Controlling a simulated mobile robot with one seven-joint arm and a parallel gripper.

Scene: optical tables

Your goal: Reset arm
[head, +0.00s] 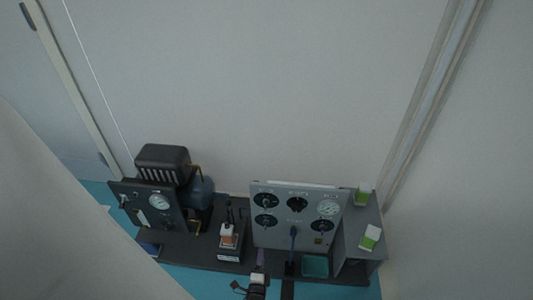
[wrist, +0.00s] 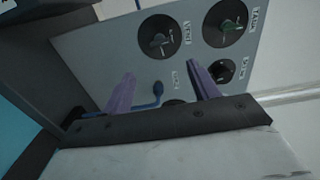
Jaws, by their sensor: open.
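My gripper shows at the bottom of the head view (head: 260,262), in front of the grey instrument panel (head: 280,215). In the wrist view my gripper (wrist: 161,70) has its two purple fingers spread apart with nothing held between them. The panel (wrist: 100,50) with dark round dials fills much of the wrist view beyond the fingers. A blue lever (wrist: 156,97) shows between and behind the fingers; I cannot tell its distance from them. The lever is also on the panel's front in the head view (head: 293,238).
A dark gauge unit (head: 150,212) with a black ribbed box (head: 163,165) stands left. A small stand with an orange-and-white item (head: 227,235) is between it and the panel. A teal tray (head: 316,266) and two green-and-white boxes (head: 362,195) (head: 370,238) are at the right.

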